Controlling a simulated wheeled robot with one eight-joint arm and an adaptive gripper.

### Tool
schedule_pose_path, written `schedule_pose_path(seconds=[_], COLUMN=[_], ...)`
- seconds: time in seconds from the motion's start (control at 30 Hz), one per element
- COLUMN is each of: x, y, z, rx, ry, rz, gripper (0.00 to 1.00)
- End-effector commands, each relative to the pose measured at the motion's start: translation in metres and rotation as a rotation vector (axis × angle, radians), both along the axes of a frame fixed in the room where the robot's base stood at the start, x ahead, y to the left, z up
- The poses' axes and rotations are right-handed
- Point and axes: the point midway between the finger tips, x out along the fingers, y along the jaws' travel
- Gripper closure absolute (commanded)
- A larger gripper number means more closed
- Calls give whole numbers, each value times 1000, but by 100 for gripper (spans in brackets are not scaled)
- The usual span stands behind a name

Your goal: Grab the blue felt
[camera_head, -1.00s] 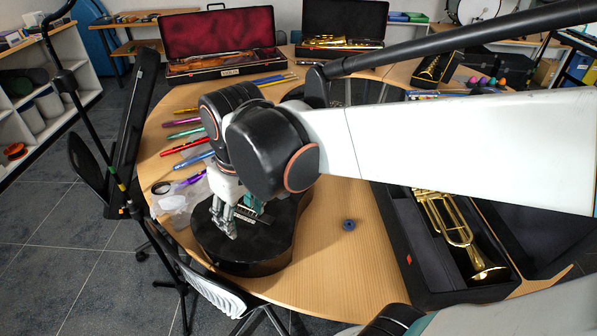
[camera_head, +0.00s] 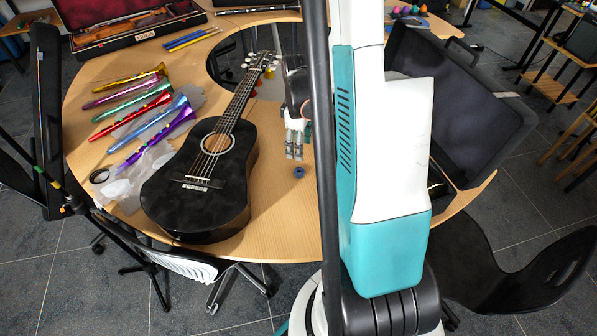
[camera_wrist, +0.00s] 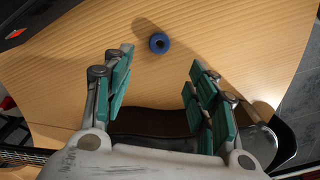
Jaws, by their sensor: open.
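The blue felt (camera_head: 299,172) is a small blue ring with a dark hole in its middle. It lies flat on the wooden table, right of the black guitar. In the wrist view the felt (camera_wrist: 159,42) sits near the top middle, beyond the fingertips and between their lines. My gripper (camera_head: 294,148) is just behind the felt in the head view, pointing down and apart from it. In the wrist view my gripper (camera_wrist: 158,75) has its teal-padded fingers wide apart, with nothing between them.
The black guitar (camera_head: 200,200) lies left of the felt. Several coloured horns (camera_head: 140,110) lie at the far left. An open black case (camera_head: 450,105) stands to the right. The wooden table (camera_head: 290,225) is bare in front of the felt, up to its edge.

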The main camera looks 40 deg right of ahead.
Motion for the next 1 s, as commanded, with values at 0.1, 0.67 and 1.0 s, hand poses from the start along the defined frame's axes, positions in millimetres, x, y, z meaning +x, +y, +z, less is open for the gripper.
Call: schedule_pose_path(seconds=[0.1, 0.67, 1.0], x=[1, 2, 4], y=[0, 1, 1], z=[-28, -81, -115], rx=[0, -1, 0], ry=[0, 0, -1], rz=[0, 0, -1], gripper=[47, 47, 47])
